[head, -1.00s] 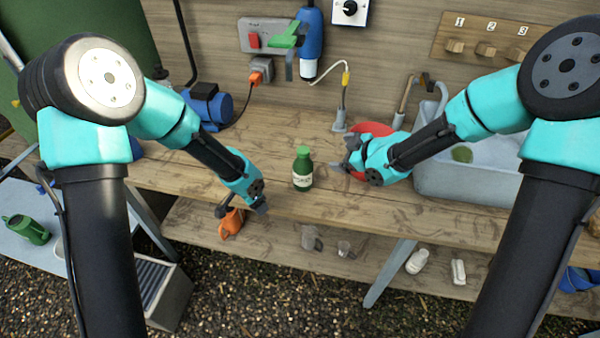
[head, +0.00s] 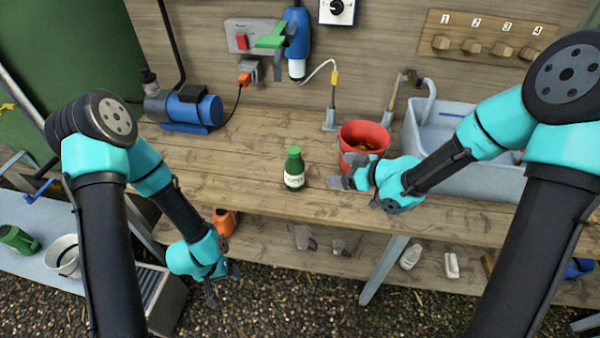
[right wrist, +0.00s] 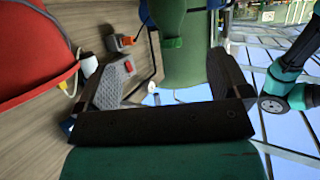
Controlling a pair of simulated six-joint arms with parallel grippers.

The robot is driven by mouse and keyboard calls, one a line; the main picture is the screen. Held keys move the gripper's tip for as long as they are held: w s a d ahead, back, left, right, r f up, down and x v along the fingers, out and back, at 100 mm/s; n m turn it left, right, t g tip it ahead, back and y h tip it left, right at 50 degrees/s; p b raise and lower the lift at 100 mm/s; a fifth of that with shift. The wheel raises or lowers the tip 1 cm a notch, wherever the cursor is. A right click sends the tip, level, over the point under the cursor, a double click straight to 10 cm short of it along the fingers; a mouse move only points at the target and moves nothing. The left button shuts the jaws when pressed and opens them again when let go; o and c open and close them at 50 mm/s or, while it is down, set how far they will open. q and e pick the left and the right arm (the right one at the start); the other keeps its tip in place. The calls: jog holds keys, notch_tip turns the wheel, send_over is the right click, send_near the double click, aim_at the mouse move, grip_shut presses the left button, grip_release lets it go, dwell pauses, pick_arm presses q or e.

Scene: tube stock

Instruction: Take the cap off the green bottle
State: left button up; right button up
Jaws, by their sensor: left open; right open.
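The green bottle (head: 294,181) stands upright on the bench and has a white label. Its green cap (head: 293,151) is on top. My right gripper (head: 338,176) is open, just right of the bottle, with a small gap between them. Its two open fingers also show in the right wrist view (right wrist: 172,72). My left gripper (head: 222,285) is open and empty, low in front of the bench edge, left of the bottle.
A red bucket (head: 351,134) stands right behind my right gripper, beside the grey sink (head: 412,130). A blue pump (head: 187,108) sits at the back left. The bench (head: 235,165) around the bottle's left side is clear. An orange item (head: 224,221) is below.

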aim_at(294, 167)
jog(key=shift+s, duration=0.2)
jog(key=x, duration=1.2)
jog(key=shift+a, duration=0.15)
jog(key=shift+s+x, duration=0.2)
jog(key=shift+x, duration=1.1)
jog(key=shift+s+x, duration=0.15)
jog(key=shift+x, duration=1.2)
jog(key=shift+a+f, duration=0.1)
jog(key=shift+f, duration=0.05)
